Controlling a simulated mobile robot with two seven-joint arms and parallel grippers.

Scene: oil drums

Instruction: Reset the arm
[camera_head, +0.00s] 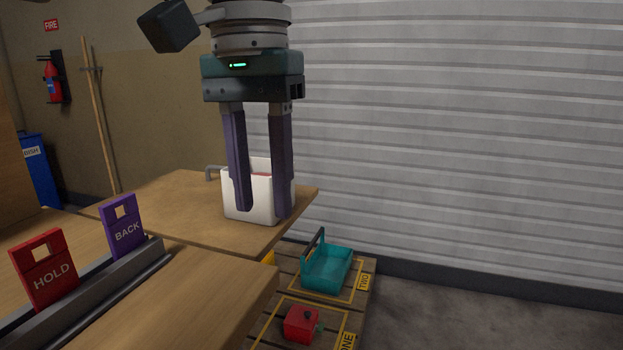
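My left gripper (262,208) hangs fingers-down in the upper middle of the head view. Its two purple fingers are apart, with a gap between them. They are in front of a white open-topped container (262,200) on the wooden table (180,215), and part of the container shows between them. Something reddish shows just inside the container's rim. I cannot tell whether the fingers touch the container. My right gripper does not show.
A red HOLD tag (45,272) and a purple BACK tag (123,228) stand in a grey rail (110,288) at front left. Below the table, a pallet (286,268) holds a teal tray (326,272) and a red can (300,324). A grey shutter wall (460,130) stands behind.

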